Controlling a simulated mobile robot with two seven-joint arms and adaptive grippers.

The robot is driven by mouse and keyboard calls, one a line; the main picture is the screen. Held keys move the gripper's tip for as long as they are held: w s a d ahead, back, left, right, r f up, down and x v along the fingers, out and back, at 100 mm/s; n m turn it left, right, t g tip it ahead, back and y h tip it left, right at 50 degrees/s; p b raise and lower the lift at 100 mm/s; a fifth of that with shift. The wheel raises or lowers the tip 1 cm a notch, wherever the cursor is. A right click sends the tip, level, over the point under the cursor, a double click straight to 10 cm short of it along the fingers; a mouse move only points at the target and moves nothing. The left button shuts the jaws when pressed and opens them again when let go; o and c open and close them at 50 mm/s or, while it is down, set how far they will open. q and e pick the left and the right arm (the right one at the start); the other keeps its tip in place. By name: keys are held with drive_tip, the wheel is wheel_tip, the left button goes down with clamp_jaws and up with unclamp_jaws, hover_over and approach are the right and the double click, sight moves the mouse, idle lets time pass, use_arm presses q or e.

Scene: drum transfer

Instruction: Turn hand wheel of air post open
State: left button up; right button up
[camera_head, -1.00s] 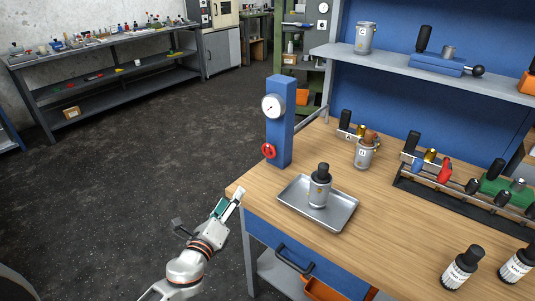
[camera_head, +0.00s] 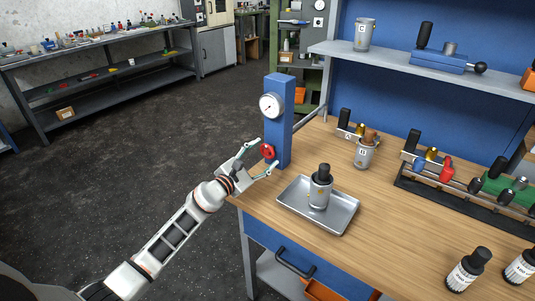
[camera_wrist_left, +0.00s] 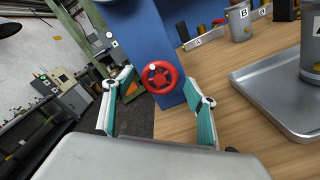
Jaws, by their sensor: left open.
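The air post (camera_head: 278,125) is a blue column at the back left corner of the wooden bench, with a round white gauge (camera_head: 271,106) on its face. Its red hand wheel (camera_head: 267,152) sits below the gauge. The wheel also shows in the left wrist view (camera_wrist_left: 159,77), ahead of the fingers and between them. My left gripper (camera_head: 262,158) is open and empty, its fingers close in front of the wheel. In the left wrist view its two fingers (camera_wrist_left: 160,88) are spread wide. I cannot tell whether either finger touches the wheel. My right gripper is not in view.
A metal tray (camera_head: 334,226) with a grey canister (camera_head: 320,189) stands on the bench just right of the gripper. Canister B (camera_head: 364,154) and a tool rack (camera_head: 450,195) are farther right. The floor left of the bench is clear.

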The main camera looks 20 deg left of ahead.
use_arm(q)
drive_tip(key=shift+b+x, duration=0.3)
drive_tip(key=shift+x, duration=1.05)
drive_tip(key=c, duration=1.1)
